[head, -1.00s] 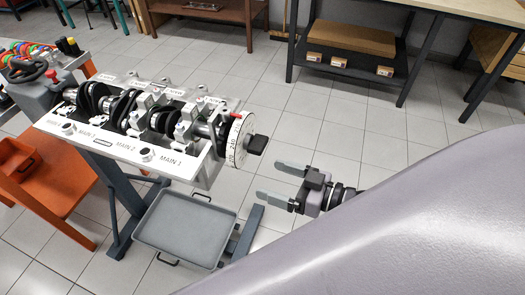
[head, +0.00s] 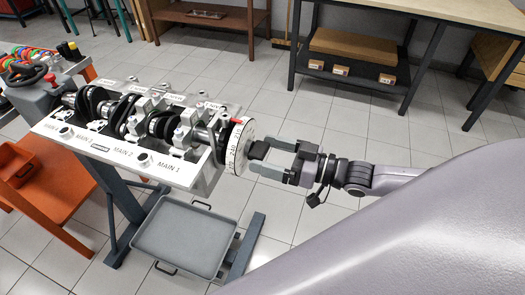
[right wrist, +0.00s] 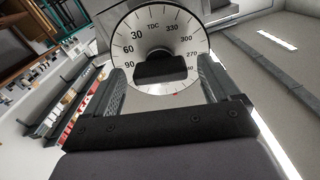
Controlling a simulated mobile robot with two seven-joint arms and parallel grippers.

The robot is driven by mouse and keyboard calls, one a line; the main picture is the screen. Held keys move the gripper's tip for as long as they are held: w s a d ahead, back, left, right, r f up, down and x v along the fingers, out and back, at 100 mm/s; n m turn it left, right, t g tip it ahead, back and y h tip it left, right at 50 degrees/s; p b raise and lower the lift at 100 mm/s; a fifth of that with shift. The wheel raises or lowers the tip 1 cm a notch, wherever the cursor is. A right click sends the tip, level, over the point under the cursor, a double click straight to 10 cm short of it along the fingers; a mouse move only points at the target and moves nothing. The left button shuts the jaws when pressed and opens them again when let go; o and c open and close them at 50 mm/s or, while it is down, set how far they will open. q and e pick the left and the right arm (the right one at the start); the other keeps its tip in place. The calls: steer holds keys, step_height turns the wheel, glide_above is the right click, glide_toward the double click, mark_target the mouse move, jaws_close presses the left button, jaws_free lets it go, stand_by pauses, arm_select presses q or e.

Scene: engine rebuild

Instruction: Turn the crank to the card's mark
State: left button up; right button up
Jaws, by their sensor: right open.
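The crank's white dial (head: 240,145) is at the right end of the engine block (head: 120,160). A black knob (head: 258,149) sticks out from its centre. In the right wrist view the dial (right wrist: 150,28) shows TDC near the top and a small red mark at the lower edge; the knob (right wrist: 160,67) is a flat bar lying level. My right gripper (head: 260,157) is open, its fingers on either side of the knob, with gaps on both sides in the right wrist view (right wrist: 160,90). The card is not identifiable. My left gripper is not in view.
A grey tray (head: 155,254) sits low under the block on the stand. An orange cart (head: 45,205) is at the left. A workbench (head: 425,8) with a shelf of boxes stands behind. Open tiled floor lies between the block and that bench.

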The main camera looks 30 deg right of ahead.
steer(key=shift+x, duration=0.9)
steer(key=c, duration=1)
steer(key=shift+f, duration=0.1)
steer(key=n+p, duration=0.1)
steer(key=n, duration=0.1)
steer(key=shift+n, duration=0.4)
steer(key=n+p, duration=0.1)
steer(key=n, duration=0.6)
steer(key=shift+f, duration=0.1)
steer(key=shift+c, duration=0.2)
steer(key=shift+n, duration=1.9)
